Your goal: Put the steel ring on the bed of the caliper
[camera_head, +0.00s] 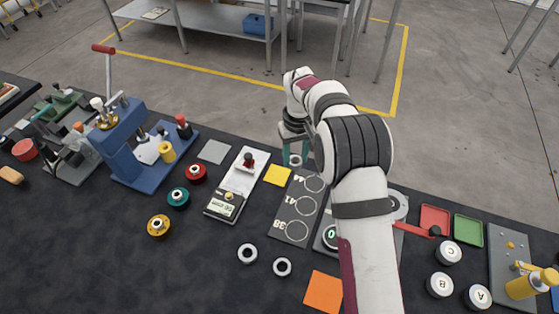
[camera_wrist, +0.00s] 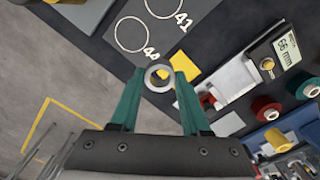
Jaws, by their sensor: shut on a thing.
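My gripper (camera_head: 294,152) has teal fingers and is shut on a small steel ring (camera_wrist: 158,76), which also shows between the fingertips in the head view (camera_head: 294,161). I hold the ring near the far end of the dark board, by the 44 circle, right of the caliper in the head view. The caliper (camera_head: 236,186) has a pale bed, a red-and-black knob and a small display; in the wrist view (camera_wrist: 238,78) the display appears to read 66 mm. The bed looks bare between the knob and the display end. Exact ring height cannot be told.
The dark board (camera_head: 292,218) has circles marked 44, 41 and 38. A yellow square (camera_head: 277,175) lies between board and caliper. Red (camera_head: 196,173), teal (camera_head: 178,197) and yellow (camera_head: 159,226) spools and a blue press (camera_head: 140,150) stand left. Two loose rings (camera_head: 247,253) (camera_head: 282,267) lie in front.

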